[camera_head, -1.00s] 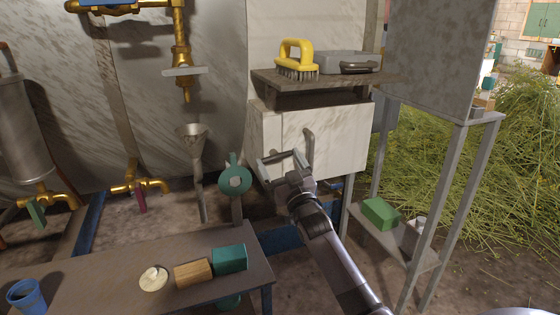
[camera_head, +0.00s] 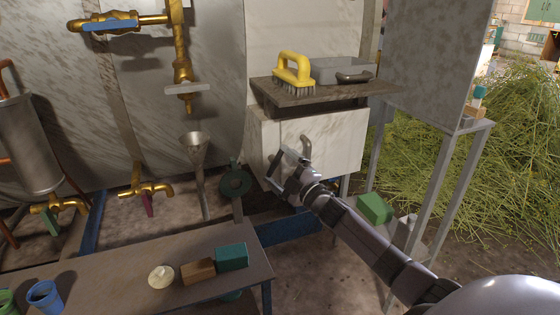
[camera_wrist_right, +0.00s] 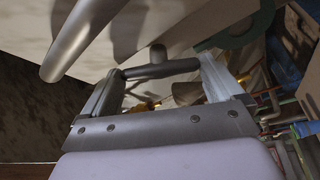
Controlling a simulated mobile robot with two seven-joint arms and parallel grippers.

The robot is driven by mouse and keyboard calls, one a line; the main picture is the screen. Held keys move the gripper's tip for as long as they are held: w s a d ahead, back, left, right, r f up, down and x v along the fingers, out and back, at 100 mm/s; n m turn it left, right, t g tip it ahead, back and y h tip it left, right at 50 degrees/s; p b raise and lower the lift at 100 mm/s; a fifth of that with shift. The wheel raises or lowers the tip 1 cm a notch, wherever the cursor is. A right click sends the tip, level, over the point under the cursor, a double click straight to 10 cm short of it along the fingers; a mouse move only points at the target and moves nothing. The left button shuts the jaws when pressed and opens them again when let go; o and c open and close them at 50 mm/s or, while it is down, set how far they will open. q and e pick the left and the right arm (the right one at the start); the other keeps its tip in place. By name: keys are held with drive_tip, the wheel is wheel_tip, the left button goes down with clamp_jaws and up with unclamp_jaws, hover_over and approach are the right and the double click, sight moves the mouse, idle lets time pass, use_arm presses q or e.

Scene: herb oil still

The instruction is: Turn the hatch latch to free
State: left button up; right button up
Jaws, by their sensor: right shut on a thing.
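The hatch (camera_head: 335,145) is the pale front of the box below the dark shelf, and it looks closed. A grey curved handle (camera_head: 306,145) stands out from it. My right gripper (camera_head: 283,158) is at the hatch's left part, left of this handle. In the right wrist view the fingers (camera_wrist_right: 160,72) are shut on the latch, a dark bar (camera_wrist_right: 160,69) lying across between them, with a short round stub behind it. The handle's thick grey rod (camera_wrist_right: 85,35) passes close by at upper left. In the head view my gripper mostly hides the latch. My left gripper is out of view.
A yellow brush (camera_head: 294,68) and a grey tray (camera_head: 343,69) sit on the shelf above the hatch. A green round fitting (camera_head: 235,182) stands left of the gripper. A low table (camera_head: 110,282) with blocks is at lower left. A metal stand (camera_head: 440,190) is at right.

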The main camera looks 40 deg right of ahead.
drive_tip(key=n+g+p, duration=0.1)
drive_tip(key=n, duration=0.1)
drive_tip(key=n+p, duration=0.2)
drive_tip(key=n, duration=0.1)
drive_tip(key=shift+r+g+y+p, duration=0.2)
drive_tip(key=shift+g+y+p, duration=0.1)
drive_tip(key=shift+g, duration=0.1)
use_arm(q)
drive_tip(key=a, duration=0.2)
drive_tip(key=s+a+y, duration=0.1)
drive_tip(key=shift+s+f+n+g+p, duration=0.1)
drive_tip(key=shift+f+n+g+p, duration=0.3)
use_arm(e)
drive_tip(key=shift+d+n, duration=0.1)
drive_tip(key=shift+n, duration=0.5)
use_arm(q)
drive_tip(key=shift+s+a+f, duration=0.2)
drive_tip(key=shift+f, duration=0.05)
use_arm(e)
drive_tip(key=shift+f+g, duration=0.1)
drive_tip(key=shift+g, duration=0.2)
drive_tip(key=o, duration=0.7)
